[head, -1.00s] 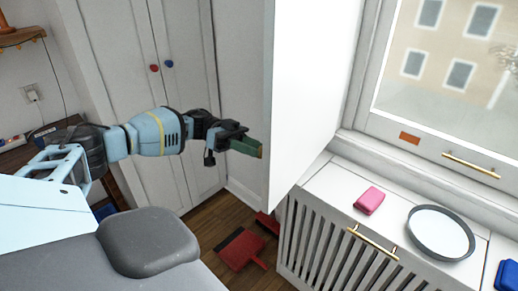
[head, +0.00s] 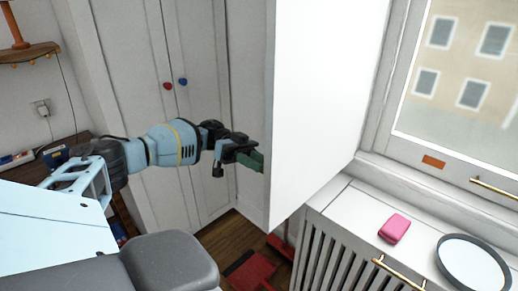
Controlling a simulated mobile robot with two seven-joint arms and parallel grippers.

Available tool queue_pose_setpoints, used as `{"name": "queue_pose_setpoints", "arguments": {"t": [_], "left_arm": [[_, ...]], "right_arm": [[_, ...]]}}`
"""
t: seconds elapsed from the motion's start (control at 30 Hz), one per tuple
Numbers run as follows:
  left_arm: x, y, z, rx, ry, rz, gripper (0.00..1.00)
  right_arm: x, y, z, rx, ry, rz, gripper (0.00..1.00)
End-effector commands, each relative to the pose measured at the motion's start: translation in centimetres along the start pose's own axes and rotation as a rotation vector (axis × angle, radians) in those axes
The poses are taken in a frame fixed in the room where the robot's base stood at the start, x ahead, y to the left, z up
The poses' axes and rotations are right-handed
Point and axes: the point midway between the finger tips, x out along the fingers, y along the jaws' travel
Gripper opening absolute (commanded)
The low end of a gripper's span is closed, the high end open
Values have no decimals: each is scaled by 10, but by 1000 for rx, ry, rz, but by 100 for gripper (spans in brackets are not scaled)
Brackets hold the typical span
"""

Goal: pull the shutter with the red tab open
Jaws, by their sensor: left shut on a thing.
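The white shutter (head: 315,100) stands out from the left side of the window as a tall panel, its broad face toward the right. My left gripper (head: 258,161) is at the shutter's left edge, its green fingers shut on that edge. The fingers and the panel hide what is between them, and I see no red tab on the shutter itself. My right gripper is not in view.
A white slatted radiator cover (head: 335,235) stands below the window, with a pink block (head: 394,228) and a round grey-rimmed dish (head: 472,262) on top. An orange-red plate (head: 434,161) is on the window frame. A red dustpan (head: 248,272) lies on the floor.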

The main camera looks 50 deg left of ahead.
Motion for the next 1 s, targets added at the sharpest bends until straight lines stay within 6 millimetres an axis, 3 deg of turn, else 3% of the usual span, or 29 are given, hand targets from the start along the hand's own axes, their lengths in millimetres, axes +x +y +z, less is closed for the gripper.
{"name": "queue_pose_setpoints", "arguments": {"t": [0.27,0.3,0.43,0.77,1.0], "left_arm": [[0,0,0,-1,-1,1,0],[0,0,0,-1,-1,1,34],[0,0,0,-1,-1,0,51],[-3,0,0,0,0,-2,51],[-33,-2,3,-3,0,-4,51]], "right_arm": [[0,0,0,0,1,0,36],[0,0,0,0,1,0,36],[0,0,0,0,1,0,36],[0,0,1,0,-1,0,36],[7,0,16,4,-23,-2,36]]}}
